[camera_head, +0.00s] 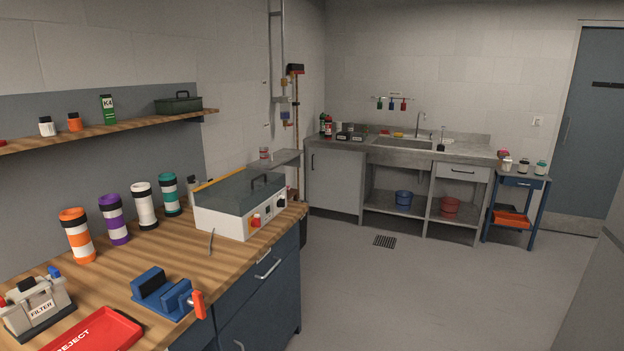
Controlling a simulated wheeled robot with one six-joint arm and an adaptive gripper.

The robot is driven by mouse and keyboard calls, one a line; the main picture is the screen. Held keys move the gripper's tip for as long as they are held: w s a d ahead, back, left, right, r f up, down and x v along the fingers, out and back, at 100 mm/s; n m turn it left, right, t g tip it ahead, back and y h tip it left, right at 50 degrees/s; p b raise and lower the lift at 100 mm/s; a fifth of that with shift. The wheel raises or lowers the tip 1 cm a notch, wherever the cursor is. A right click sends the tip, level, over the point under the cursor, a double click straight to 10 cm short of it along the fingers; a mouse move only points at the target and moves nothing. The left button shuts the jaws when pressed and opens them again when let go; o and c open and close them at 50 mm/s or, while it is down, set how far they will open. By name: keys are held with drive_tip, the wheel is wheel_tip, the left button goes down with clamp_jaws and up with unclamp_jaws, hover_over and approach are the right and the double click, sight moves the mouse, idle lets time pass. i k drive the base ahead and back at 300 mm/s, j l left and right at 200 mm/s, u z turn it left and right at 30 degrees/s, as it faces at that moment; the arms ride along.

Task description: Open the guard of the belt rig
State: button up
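A white box-shaped rig (222,219) stands at the far right end of the wooden bench; I take it to be the belt rig. Its dark grey-green cover (232,193), which looks like the guard, lies shut over the top. A dark handle (267,179) stands up from the cover. The rig's front has a red control (255,221) and a dark control beside it. Any belt inside is hidden. My gripper is not in view.
The wooden bench (145,253) also holds several banded tubes, a blue vise (160,292), a red reject tray (98,333) and a filter unit (38,306). A shelf (135,124) hangs above. The grey floor (400,290) right of the bench is clear.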

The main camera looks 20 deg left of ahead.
sight(242, 182)
drive_tip(key=i+l+u, duration=0.1)
drive_tip(key=i+u, duration=0.4)
drive_tip(key=i+l+u, duration=0.3)
drive_tip(key=i+u, duration=0.15)
drive_tip(key=i+l+u, duration=0.5)
drive_tip(key=k+j, duration=0.1)
